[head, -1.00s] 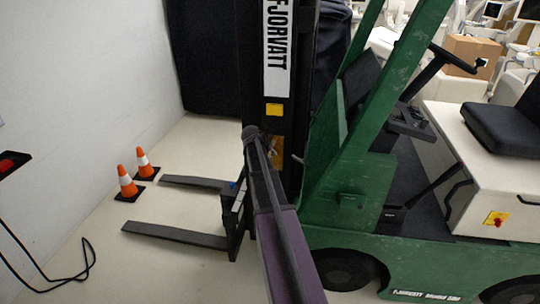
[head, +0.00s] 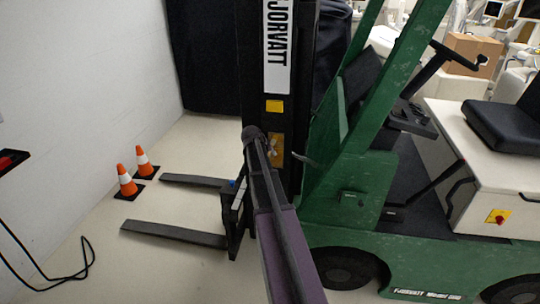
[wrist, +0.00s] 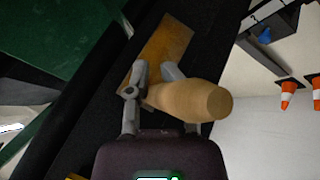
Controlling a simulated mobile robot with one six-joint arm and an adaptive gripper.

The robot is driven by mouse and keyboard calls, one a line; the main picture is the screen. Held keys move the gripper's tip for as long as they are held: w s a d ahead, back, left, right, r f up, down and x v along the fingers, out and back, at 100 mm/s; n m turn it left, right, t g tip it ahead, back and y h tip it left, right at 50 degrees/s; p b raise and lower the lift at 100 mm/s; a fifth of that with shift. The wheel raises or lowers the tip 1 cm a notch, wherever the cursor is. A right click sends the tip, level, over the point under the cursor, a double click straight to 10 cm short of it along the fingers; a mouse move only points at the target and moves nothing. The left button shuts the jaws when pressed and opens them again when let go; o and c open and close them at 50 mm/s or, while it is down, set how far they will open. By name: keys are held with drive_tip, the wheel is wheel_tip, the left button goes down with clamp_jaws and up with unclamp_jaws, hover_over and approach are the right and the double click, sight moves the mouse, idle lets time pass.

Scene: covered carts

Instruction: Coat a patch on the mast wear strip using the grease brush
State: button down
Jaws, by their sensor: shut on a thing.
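The mast wear strip (head: 277,150) is a yellow-brown plate on the black forklift mast (head: 290,186). In the wrist view the strip (wrist: 171,46) runs diagonally behind my gripper. My gripper (wrist: 155,80) is shut on the grease brush (wrist: 197,99), whose thick, pale wooden handle points towards the camera and right. The brush head is hidden behind the handle and fingers, so I cannot tell whether it touches the strip.
The green forklift (head: 345,195) fills the right side. Its forks (head: 175,234) reach left over the floor. Two orange cones (head: 127,182) stand near the white wall. A black cable (head: 70,278) lies at the lower left. A yellow label (head: 274,106) sits above the strip.

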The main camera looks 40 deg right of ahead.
drive_tip(key=shift+f+b, duration=1)
drive_tip(key=shift+f, duration=0.3)
drive_tip(key=shift+f+b, duration=1.4)
drive_tip(key=shift+b, duration=0.15)
drive_tip(key=shift+f, duration=0.15)
drive_tip(key=shift+f+b, duration=1.45)
drive_tip(key=shift+b, duration=0.15)
drive_tip(key=shift+w+a, duration=0.3)
drive_tip(key=shift+w, duration=0.1)
drive_tip(key=shift+r, duration=0.2)
drive_tip(key=shift+r+p, duration=1.4)
drive_tip(key=shift+p, duration=0.2)
drive_tip(key=shift+r, duration=0.15)
